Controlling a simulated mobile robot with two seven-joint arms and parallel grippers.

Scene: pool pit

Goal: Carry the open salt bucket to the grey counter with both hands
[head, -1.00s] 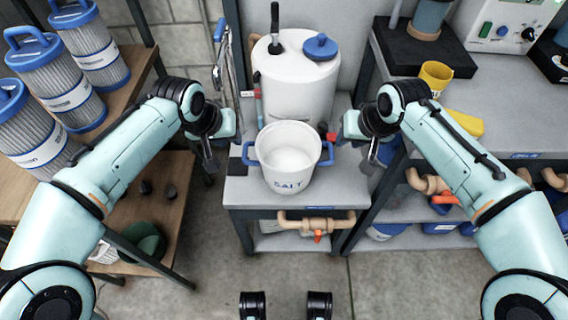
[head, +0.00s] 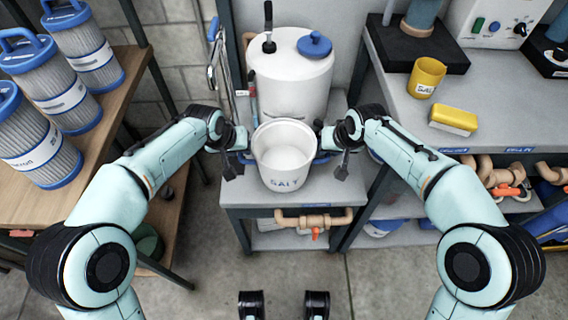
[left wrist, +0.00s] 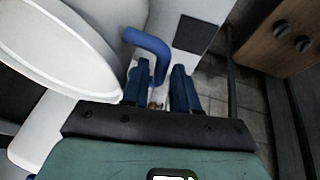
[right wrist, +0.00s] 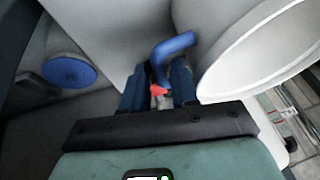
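The open white salt bucket (head: 283,165) stands upright on a low grey stand (head: 330,190), its label facing me. A blue side handle (left wrist: 150,45) shows in the left wrist view, just past my left gripper's fingertips. The other blue handle (right wrist: 172,46) shows in the right wrist view, close to my right gripper's fingertips. My left gripper (head: 238,163) is at the bucket's left side and my right gripper (head: 333,160) at its right side. Both look open, with a gap between the fingers. The grey counter (head: 400,110) is at the right.
A white tank (head: 290,85) with a blue cap stands right behind the bucket. The counter holds a yellow mug (head: 426,78), a yellow-topped block (head: 453,121) and equipment at the back. Blue-capped filter cartridges (head: 62,100) stand on a wooden shelf at left.

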